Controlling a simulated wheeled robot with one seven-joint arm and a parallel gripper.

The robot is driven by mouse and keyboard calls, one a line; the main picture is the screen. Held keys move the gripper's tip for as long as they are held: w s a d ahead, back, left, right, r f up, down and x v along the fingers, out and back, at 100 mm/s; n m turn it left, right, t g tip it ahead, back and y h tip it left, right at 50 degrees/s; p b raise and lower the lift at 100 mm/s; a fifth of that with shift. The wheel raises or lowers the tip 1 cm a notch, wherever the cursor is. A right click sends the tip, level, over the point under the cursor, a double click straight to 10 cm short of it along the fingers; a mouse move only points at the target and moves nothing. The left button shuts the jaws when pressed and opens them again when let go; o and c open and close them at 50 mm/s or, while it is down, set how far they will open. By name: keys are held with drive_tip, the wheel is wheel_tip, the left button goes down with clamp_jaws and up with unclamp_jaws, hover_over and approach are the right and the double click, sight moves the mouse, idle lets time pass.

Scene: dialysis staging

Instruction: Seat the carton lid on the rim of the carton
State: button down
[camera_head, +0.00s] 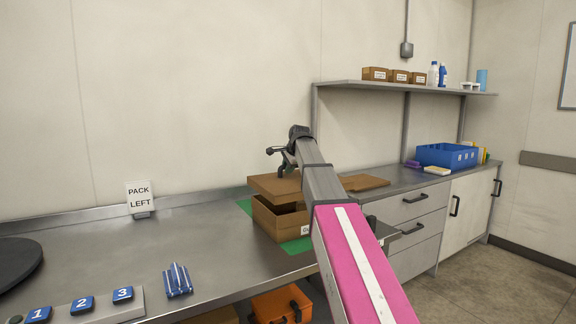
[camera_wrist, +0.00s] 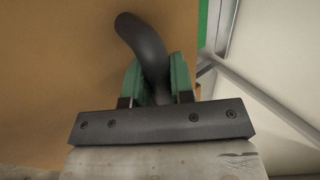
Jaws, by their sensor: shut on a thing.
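The brown carton (camera_head: 270,219) stands on a green mat (camera_head: 298,245) on the steel counter, its right part hidden behind my arm. The brown carton lid (camera_head: 268,184) is over the carton's top, with a dark gap under it near the right side; I cannot tell whether it touches the rim. My gripper (camera_head: 283,170) is above the lid. In the wrist view its green fingers (camera_wrist: 158,80) are shut on the lid's dark curved handle (camera_wrist: 142,38), and the lid's brown face (camera_wrist: 60,70) fills the left and middle.
A flat brown piece (camera_head: 364,182) lies right of my arm. A blue bin (camera_head: 447,155) stands farther right. A PACK LEFT sign (camera_head: 139,198), blue packets (camera_head: 177,280) and numbered blue tiles (camera_head: 82,304) are on the left.

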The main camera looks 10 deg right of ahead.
sight(288, 176)
drive_tip(key=shift+f, duration=1.95)
drive_tip(key=shift+f, duration=2)
drive_tip(key=c, duration=0.9)
unclamp_jaws()
drive_tip(key=v, duration=1)
drive_tip(key=shift+s+r, duration=0.2)
drive_tip(key=shift+r, duration=0.15)
